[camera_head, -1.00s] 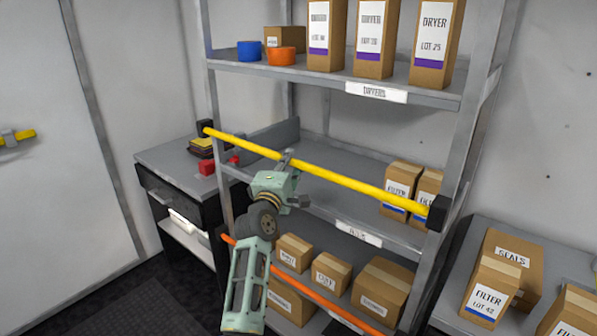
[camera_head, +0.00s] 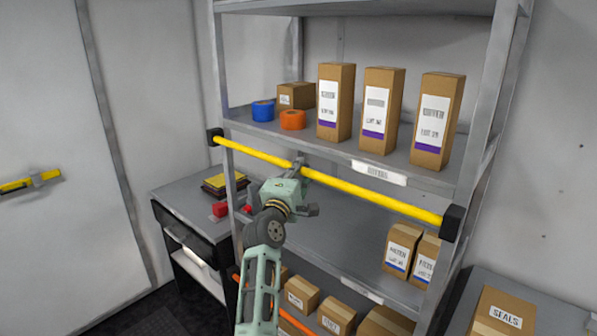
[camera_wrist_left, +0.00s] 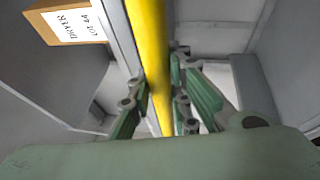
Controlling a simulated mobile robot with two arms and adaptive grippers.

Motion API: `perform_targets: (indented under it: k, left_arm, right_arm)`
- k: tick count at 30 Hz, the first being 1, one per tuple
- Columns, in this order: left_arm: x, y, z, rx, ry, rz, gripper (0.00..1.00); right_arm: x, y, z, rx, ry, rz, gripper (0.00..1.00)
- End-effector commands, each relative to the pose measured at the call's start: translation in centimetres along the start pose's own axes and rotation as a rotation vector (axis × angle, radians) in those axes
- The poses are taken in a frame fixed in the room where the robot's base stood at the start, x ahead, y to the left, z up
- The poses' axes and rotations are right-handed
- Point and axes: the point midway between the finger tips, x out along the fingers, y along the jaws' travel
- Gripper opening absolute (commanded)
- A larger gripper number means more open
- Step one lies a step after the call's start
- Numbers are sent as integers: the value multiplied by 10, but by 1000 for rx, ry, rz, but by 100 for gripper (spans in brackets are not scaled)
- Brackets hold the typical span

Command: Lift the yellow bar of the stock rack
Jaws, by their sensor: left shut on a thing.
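The yellow bar (camera_head: 375,192) runs slantwise across the front of the stock rack (camera_head: 480,130), just below the upper shelf's front edge. Its ends meet a black block on the left post (camera_head: 215,137) and one on the right post (camera_head: 452,222). My left gripper (camera_head: 298,170) is shut on the bar, left of its middle, with the arm coming up from below. In the left wrist view the yellow bar (camera_wrist_left: 150,50) passes between the green fingers. My right gripper is not in view.
The upper shelf holds tall boxes (camera_head: 382,110), a blue roll (camera_head: 262,111) and an orange roll (camera_head: 292,119). Filter boxes (camera_head: 402,248) stand on the middle shelf. A side table (camera_head: 180,190) is at left. Another surface with a seals box (camera_head: 502,312) is at lower right.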

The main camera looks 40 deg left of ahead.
Motion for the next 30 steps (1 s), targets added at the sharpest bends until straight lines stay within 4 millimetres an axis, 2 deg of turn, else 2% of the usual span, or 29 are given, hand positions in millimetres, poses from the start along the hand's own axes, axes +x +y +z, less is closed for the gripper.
perform_targets:
  k: [1, 8, 9, 15, 25, 30]
  left_arm:
    - [0, 5, -1, 7, 4, 9, 0]
    - [0, 4, -1, 8, 4, 9, 0]
    - [0, 4, -1, 8, 4, 8, 19]
    - [0, 2, -1, 5, 3, 5, 37]
    - [-1, 0, 0, 2, 1, 1, 37]
    - [-16, -1, 0, 0, 1, 0, 37]
  right_arm:
    - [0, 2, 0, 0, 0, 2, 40]
    - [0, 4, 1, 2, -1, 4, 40]
    - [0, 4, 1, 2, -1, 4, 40]
    - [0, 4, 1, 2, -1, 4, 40]
    - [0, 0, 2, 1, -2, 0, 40]
    - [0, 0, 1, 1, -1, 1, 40]
